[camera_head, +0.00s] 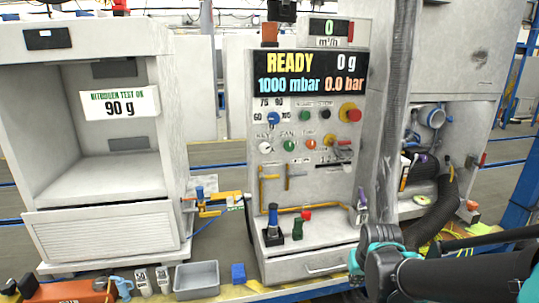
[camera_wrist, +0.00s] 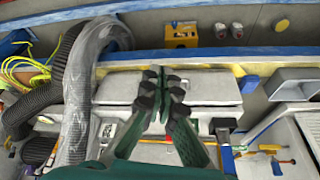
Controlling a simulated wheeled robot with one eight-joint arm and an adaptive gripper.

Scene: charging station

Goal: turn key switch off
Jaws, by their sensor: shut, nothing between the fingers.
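The key switch (camera_head: 265,148) is a small pale round knob under the "KEY" label on the upright grey panel (camera_head: 345,190), at the left of its row in the head view. Its exact turn angle is too small to read. I cannot make it out in the wrist view. My gripper (camera_wrist: 163,82) has dark green fingers with black tips, brought together and empty in the wrist view. It is over the station, apart from the key switch. In the head view my arm is at the lower right, and the fingertips cannot be made out.
Beside the key switch are a green knob (camera_head: 289,146) and an orange button (camera_head: 310,144). A blue knob (camera_head: 274,118) and a red-yellow emergency button (camera_head: 350,112) are above. A blue-topped lever (camera_head: 273,222) stands on the lower ledge. A thick grey hose (camera_wrist: 82,85) lies left in the wrist view.

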